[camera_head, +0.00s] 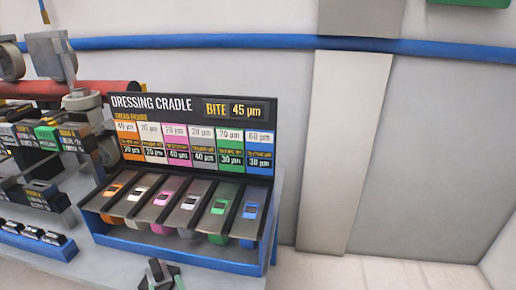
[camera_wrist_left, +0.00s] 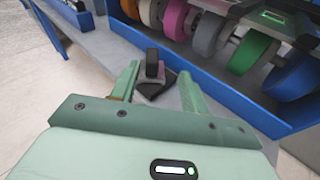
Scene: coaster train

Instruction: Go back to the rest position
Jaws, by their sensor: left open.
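My left gripper (camera_wrist_left: 159,72) is open in the left wrist view, with its two pale green fingers spread. A small dark block with a wedge-like foot (camera_wrist_left: 154,88) shows between the fingers, on the grey bench; I cannot tell if the fingers touch it. In the head view this dark block (camera_head: 157,268) is at the bottom edge, in front of the dressing cradle (camera_head: 180,250). Only a small part of my left gripper (camera_head: 166,284) shows there. My right gripper is in neither view.
The cradle holds several coloured wheels, among them a green one (camera_wrist_left: 252,55), under a black sign (camera_head: 150,103). Machinery with a red roller (camera_head: 70,89) and small labelled blocks (camera_head: 35,237) are at left. A wall and open floor (camera_head: 380,273) lie at right.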

